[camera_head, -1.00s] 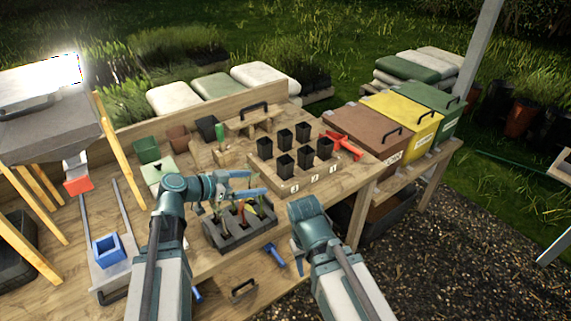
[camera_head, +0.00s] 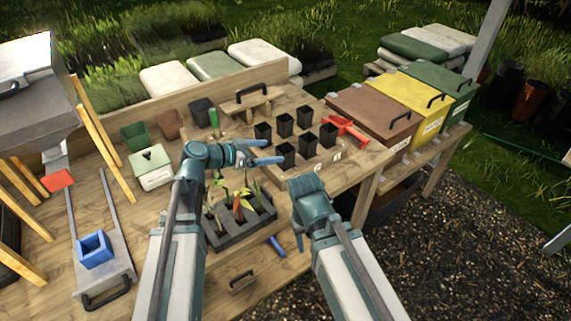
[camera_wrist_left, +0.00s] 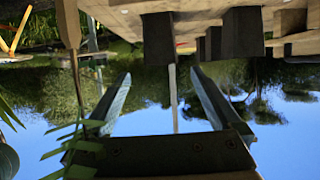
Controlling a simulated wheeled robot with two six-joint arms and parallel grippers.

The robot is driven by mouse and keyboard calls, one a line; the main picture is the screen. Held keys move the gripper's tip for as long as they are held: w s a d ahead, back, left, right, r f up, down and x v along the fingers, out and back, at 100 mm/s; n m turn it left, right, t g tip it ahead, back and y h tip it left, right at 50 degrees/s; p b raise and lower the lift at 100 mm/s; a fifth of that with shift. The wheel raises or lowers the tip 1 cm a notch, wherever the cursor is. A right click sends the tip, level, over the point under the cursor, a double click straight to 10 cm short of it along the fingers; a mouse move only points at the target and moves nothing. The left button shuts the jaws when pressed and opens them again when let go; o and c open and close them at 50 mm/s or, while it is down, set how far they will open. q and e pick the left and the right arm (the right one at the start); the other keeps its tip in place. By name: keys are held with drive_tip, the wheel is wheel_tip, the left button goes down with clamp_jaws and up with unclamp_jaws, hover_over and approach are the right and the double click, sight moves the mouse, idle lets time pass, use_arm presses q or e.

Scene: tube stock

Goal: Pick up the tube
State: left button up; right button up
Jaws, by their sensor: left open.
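A grey block tray (camera_head: 232,240) on the bench holds several slim seedlings (camera_head: 241,204) with green and reddish leaves. Which of them is the tube is not clear. My left gripper (camera_head: 276,152) is open and reaches right, above and behind the tray, with its fingers close to the front black pots (camera_head: 285,156). In the left wrist view, the picture is upside down. The open fingers (camera_wrist_left: 165,92) have a thin pale strip (camera_wrist_left: 173,98) between them, and dark pots (camera_wrist_left: 243,32) show beyond. My right gripper (camera_head: 298,232) hangs right of the tray, its fingers mostly hidden.
Several black pots stand on a numbered wooden board with a red tool (camera_head: 345,129) beside it. Brown, yellow and green lidded boxes (camera_head: 412,95) are at right. A green-white box (camera_head: 151,168) and a blue square holder (camera_head: 95,250) are at left.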

sight(291, 149)
use_arm(q)
drive_tip(key=shift+x, duration=1.25)
drive_tip(key=shift+b+x, duration=1.45)
drive_tip(key=shift+x, duration=1.15)
drive_tip(key=shift+a, duration=0.1)
drive_tip(key=c, duration=1.4)
